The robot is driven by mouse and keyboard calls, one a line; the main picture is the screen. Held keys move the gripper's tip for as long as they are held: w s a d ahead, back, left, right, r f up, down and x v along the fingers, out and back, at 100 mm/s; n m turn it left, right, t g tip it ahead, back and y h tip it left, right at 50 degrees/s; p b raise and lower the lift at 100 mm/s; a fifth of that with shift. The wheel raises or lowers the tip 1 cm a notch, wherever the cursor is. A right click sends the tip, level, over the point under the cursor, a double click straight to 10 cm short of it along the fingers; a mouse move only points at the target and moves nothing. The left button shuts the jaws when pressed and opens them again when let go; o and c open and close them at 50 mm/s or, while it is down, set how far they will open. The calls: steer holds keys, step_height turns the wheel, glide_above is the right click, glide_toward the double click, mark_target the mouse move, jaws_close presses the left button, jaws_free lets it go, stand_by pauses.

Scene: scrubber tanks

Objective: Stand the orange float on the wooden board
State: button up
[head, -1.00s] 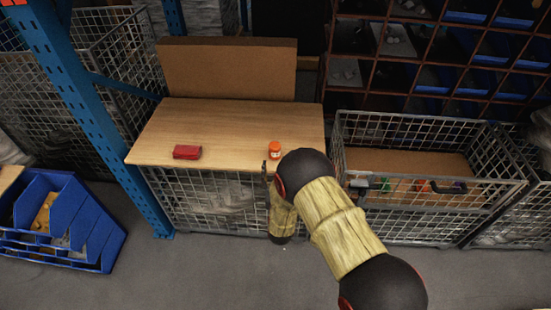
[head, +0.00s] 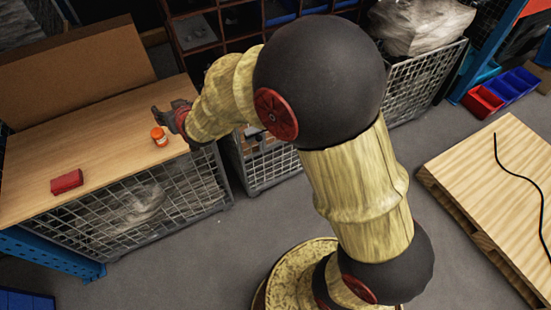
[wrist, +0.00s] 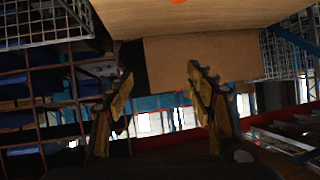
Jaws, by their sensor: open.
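A sliver of orange shows at the top edge of the wrist view (wrist: 177,2). A smaller orange item lay in the wire bin to the right in the earlier head view; my arm hides that spot now. I cannot tell which of the two is the float. My gripper (head: 168,112) is open and empty, just beyond the jar at the board's right end. Its spread fingers also show in the wrist view (wrist: 160,76).
A red box (head: 67,181) lies on the board's left part. A brown panel (head: 75,73) stands along its back. A wire bin (head: 265,165) stands right of the cage, mostly behind my arm. A pallet (head: 500,190) with a black cable lies on the right. Grey floor is open between.

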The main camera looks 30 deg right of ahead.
steer(key=s+d+r+g, duration=0.2)
steer(key=s+d+r, duration=0.2)
steer(key=s+r, duration=0.25)
steer(key=s+d+r+g, duration=0.1)
steer(key=s+d, duration=0.2)
steer(key=s, duration=0.7)
steer(key=s+d+r+g+h, duration=0.1)
steer(key=s+d, duration=0.3)
steer(key=s, duration=0.7)
steer(key=s+d+r+g+h, duration=0.1)
steer(key=s+d+g, duration=0.1)
steer(key=s, duration=0.9)
steer(key=shift+d+r+g, duration=0.3)
steer(key=shift+d+g, duration=0.1)
steer(key=shift+d, duration=0.5)
steer(key=shift+c, duration=1)
